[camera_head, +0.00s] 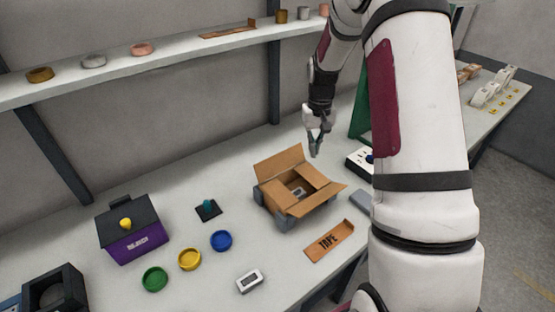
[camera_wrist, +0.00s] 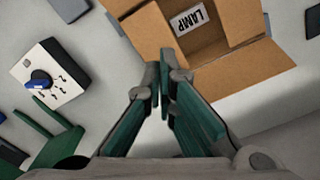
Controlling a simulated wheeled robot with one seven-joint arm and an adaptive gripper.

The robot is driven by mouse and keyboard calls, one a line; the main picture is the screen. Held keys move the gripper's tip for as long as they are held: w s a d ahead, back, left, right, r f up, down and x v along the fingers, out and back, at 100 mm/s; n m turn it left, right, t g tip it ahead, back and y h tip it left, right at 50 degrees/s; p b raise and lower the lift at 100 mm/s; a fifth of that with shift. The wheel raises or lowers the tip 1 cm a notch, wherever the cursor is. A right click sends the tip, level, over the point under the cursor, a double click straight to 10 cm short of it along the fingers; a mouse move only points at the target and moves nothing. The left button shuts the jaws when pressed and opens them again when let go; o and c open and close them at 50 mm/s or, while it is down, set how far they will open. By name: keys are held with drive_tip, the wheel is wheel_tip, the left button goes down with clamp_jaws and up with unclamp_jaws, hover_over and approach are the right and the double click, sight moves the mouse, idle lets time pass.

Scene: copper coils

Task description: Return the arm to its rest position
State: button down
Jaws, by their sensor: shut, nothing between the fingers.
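My gripper (camera_head: 315,146) is in the head view above the workbench, just behind and right of the open cardboard box. In the wrist view my gripper (camera_wrist: 164,75) shows green fingers with their tips together, shut and empty. The fingertips show near the edge of the cardboard box (camera_wrist: 245,67), and I cannot tell whether they touch its flap. The same cardboard box (camera_head: 265,192) stands on the bench with its flaps open. A label reading LAMP (camera_wrist: 190,18) lies inside it. My arm reaches down from the upper right of the head view.
A control box with a blue knob (camera_wrist: 40,80) sits beside the gripper. A TAPE piece (camera_head: 329,241), colored dishes (camera_head: 190,259) and a purple reject bin (camera_head: 138,244) stand on the bench (camera_head: 180,180). A shelf (camera_head: 175,58) runs along the wall. A green frame (camera_head: 361,110) stands near my arm.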

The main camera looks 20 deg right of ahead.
drive_tip(key=s+a+r+n+t, duration=0.1)
drive_tip(key=s+a+r, duration=0.45)
drive_tip(key=r, duration=0.45)
drive_tip(key=s+a+r+n+t, duration=0.15)
drive_tip(key=s+a+r, duration=0.25)
drive_tip(key=a+r, duration=0.45)
drive_tip(key=s+a+r+t, duration=0.1)
drive_tip(key=s+a+r, duration=0.2)
drive_tip(key=s, duration=0.5)
drive_tip(key=s+a+r+n+t, duration=0.1)
drive_tip(key=s+a+r+t, duration=0.1)
drive_tip(key=s, duration=0.7)
drive_tip(key=shift+s+a+r, duration=0.3)
drive_tip(key=shift+a+r, duration=0.2)
drive_tip(key=shift+r, duration=0.4)
drive_tip(key=shift+w, duration=0.15)
